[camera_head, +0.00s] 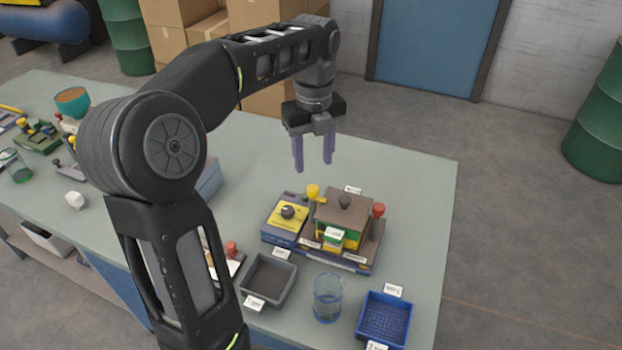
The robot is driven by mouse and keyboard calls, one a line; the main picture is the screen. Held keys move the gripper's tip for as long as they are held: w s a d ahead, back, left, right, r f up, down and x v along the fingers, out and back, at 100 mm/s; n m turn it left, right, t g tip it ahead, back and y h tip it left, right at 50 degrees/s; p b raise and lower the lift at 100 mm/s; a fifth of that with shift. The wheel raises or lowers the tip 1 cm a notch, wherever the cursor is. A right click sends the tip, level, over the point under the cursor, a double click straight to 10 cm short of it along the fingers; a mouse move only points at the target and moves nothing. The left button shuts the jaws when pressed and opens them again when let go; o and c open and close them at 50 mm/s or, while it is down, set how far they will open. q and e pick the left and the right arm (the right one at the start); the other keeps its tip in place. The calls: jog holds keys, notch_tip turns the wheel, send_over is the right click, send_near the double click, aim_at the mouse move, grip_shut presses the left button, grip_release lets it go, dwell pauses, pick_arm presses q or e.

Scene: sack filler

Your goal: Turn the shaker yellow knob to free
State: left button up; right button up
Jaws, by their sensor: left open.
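The shaker (370,240) is a dark base unit on the bench, carrying a brown-topped block with green and yellow parts. A yellow knob (313,190) stands upright at its back, left of the brown block. A yellow panel (282,222) with a black dial (288,211) is at the shaker's left, and a red knob (378,210) is at its right. My left gripper (313,167) points down above and behind the shaker. Its two purple fingers are apart, with nothing between them, and appear clear of the yellow knob. The knob's setting cannot be read. My right gripper is not in view.
A grey tray (290,284), a clear glass (327,298) and a blue tray (408,322) stand in front of the shaker. My left arm hides part of the bench (420,180). The bench's right end is bare. Small items lie at far left.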

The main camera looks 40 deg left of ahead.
aim_at(313, 187)
pick_arm(q)
jog(key=shift+a+f, duration=0.15)
jog(key=shift+f, duration=0.45)
notch_tip(313, 187, down, 7)
jog(key=shift+r+p, duration=0.1)
jog(key=shift+p, duration=0.3)
jog(key=shift+c, duration=0.2)
grip_shut()
